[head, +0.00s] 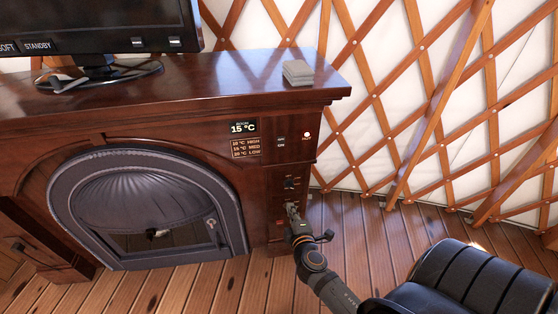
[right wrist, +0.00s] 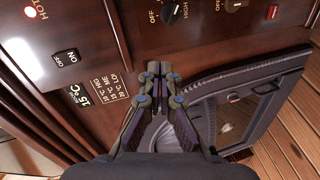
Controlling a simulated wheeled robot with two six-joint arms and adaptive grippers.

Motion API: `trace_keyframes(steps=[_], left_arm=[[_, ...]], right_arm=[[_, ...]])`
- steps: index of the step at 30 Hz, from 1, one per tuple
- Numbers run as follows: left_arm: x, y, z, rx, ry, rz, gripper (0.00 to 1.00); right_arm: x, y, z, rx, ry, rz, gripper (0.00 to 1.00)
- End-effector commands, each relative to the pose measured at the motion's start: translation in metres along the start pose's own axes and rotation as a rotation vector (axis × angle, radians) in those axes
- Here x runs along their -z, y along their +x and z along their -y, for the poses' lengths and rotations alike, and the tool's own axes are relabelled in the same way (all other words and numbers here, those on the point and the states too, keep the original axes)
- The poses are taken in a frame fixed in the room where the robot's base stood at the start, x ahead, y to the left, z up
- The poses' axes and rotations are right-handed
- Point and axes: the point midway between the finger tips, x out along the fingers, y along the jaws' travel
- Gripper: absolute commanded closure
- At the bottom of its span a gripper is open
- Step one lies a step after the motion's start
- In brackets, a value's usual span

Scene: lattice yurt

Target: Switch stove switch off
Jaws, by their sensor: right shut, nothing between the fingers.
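The stove (head: 150,195) is an arched dark metal front with a glass door, set in a dark wood cabinet. A small rocker switch (head: 281,140) marked ON and OFF sits on the cabinet's right front panel. The switch also shows at the left of the right wrist view (right wrist: 66,57); I cannot tell which side is pressed. A lit red HOT lamp (head: 306,135) is beside it. My right gripper (head: 291,207) is shut and empty, below the switch and in front of the lower panel. In the right wrist view its closed fingertips (right wrist: 160,70) are apart from the switch. My left gripper is out of view.
A dial (head: 289,183) marked OFF and HIGH is below the switch, with another dial (right wrist: 235,5) near it. A display (head: 243,127) reads 15 °C. A monitor (head: 95,30) and grey blocks (head: 298,72) stand on the cabinet top.

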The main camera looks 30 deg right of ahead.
Motion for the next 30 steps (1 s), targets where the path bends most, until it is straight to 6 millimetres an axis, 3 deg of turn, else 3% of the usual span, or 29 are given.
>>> trace_keyframes(steps=[1, 4, 6, 9, 22, 27, 30], left_arm=[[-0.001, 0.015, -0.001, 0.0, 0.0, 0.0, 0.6], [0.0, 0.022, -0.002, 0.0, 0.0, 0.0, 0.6], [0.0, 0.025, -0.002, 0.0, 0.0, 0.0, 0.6], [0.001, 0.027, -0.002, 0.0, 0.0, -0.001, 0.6], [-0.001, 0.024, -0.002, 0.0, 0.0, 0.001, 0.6], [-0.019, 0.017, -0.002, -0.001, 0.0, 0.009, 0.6], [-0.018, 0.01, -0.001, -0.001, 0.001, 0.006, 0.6]], right_arm=[[0.006, -0.003, -0.026, -0.087, -0.04, -0.01, 1.0], [0.017, -0.016, -0.082, -0.229, -0.106, -0.014, 1.0], [0.021, -0.025, -0.108, -0.297, -0.136, -0.011, 1.0], [0.024, -0.034, -0.13, -0.351, -0.161, -0.008, 1.0], [0.026, -0.034, -0.14, -0.368, -0.167, -0.008, 1.0], [0.027, -0.011, -0.153, -0.37, -0.169, -0.007, 1.0], [0.028, 0.009, -0.16, -0.37, -0.169, -0.007, 1.0]])
